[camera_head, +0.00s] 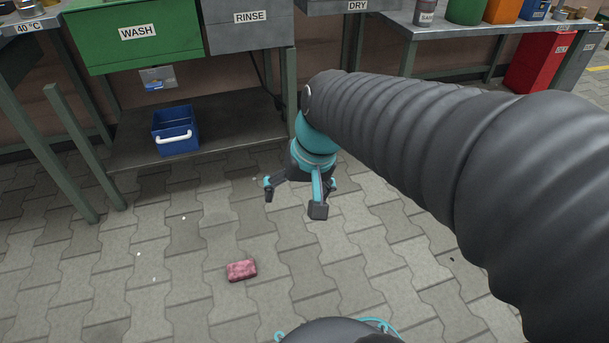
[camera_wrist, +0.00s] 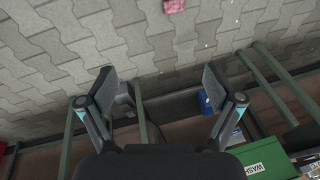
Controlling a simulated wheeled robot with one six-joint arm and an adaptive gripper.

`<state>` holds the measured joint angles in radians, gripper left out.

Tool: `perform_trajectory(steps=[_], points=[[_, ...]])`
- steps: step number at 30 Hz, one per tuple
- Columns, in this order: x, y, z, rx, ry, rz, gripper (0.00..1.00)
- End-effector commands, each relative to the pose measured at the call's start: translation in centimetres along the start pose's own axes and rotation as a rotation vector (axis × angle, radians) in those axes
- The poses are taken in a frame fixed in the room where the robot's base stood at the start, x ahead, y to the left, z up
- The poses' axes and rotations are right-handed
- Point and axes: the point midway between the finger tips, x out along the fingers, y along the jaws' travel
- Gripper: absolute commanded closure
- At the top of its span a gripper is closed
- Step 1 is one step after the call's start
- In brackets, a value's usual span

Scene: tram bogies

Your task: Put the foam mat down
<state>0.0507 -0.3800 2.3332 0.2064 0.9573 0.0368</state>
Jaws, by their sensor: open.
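A small pinkish-red, rounded block (camera_head: 241,270) lies flat on the paved floor. I cannot tell for sure whether it is the foam mat; no other mat-like thing shows. It also shows cut off at the top edge of the wrist view (camera_wrist: 174,5). My gripper (camera_head: 294,200) hangs fingers down above the paving, up and to the right of the block in the head view, apart from it. In the wrist view my gripper (camera_wrist: 160,88) has its fingers spread wide with nothing between them.
A green WASH tub (camera_head: 138,36) and a grey RINSE tub (camera_head: 250,22) stand on a bench at the back. A blue crate (camera_head: 175,132) with a white handle sits on the bench's lower shelf. A red container (camera_head: 538,62) stands at the right. The paving around the block is clear.

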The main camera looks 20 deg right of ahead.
Motion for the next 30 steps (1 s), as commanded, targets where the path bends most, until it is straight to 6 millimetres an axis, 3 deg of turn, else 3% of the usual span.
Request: perform_trajectory(steps=[6,12,25,30], points=[[-3.0,1.4,3.6,-0.135,0.152,0.072,0.09],[-4.2,2.5,5.5,-0.206,0.238,0.117,0.09],[-4.5,2.8,6.0,-0.225,0.257,0.131,0.09],[-6.2,2.4,5.6,-0.224,0.257,0.130,0.09]])
